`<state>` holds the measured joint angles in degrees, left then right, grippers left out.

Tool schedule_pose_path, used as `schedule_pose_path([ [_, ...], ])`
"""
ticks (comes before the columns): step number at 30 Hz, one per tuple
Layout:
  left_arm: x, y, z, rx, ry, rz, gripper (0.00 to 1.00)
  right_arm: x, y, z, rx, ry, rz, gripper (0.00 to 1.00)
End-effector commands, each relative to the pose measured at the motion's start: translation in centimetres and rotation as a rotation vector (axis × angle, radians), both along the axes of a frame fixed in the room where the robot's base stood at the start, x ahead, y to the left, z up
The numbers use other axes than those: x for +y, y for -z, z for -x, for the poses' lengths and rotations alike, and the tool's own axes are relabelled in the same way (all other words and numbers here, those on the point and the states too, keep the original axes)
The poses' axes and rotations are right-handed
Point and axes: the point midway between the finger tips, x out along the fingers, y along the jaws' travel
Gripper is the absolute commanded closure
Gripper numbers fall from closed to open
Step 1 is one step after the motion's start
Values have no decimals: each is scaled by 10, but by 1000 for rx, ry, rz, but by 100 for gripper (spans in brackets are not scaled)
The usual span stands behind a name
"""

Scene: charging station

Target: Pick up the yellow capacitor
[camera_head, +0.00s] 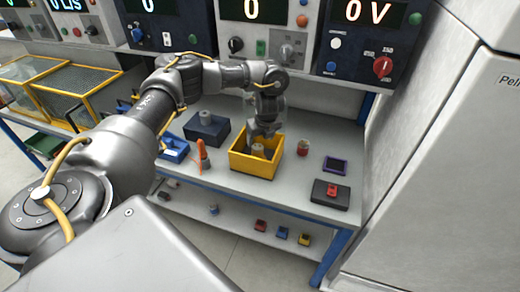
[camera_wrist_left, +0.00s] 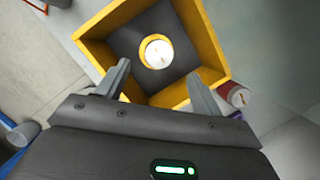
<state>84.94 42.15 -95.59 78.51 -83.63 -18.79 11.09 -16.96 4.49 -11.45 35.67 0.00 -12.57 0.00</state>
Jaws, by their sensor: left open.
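The yellow capacitor (camera_wrist_left: 157,52) stands upright inside a yellow box (camera_wrist_left: 88,45); from above it shows a pale round top with a yellow rim. In the head view, the capacitor (camera_head: 258,150) is a small pale cylinder in the yellow box (camera_head: 252,165). My left gripper (camera_wrist_left: 158,80) is open and empty, its fingers pointing into the box, with the capacitor ahead of and between the fingertips. In the head view, the left gripper (camera_head: 265,131) hangs over the back of the box. My right gripper is not in view.
A dark box (camera_head: 207,131) and an orange tool (camera_head: 203,157) are left of the yellow box. A red cylinder (camera_head: 303,147) stands close on its right, also in the wrist view (camera_wrist_left: 236,97). Instrument panels (camera_head: 265,30) line the back. A grey cabinet (camera_head: 440,170) stands right.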

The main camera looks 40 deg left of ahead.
Motion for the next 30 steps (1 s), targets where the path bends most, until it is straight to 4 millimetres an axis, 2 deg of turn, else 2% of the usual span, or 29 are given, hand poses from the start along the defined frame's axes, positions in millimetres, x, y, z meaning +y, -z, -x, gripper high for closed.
schedule_pose_path([
  [3,4,21,-1,4,-2,1,33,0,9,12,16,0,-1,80],
  [7,10,41,-4,3,-3,2,33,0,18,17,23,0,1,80],
  [11,14,51,-5,2,-2,1,33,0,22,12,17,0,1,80],
  [17,16,54,-5,1,-3,-1,33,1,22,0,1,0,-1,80],
  [24,25,87,-7,5,-6,0,33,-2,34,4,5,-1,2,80],
  [30,30,100,-11,3,-2,0,33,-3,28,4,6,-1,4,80],
])
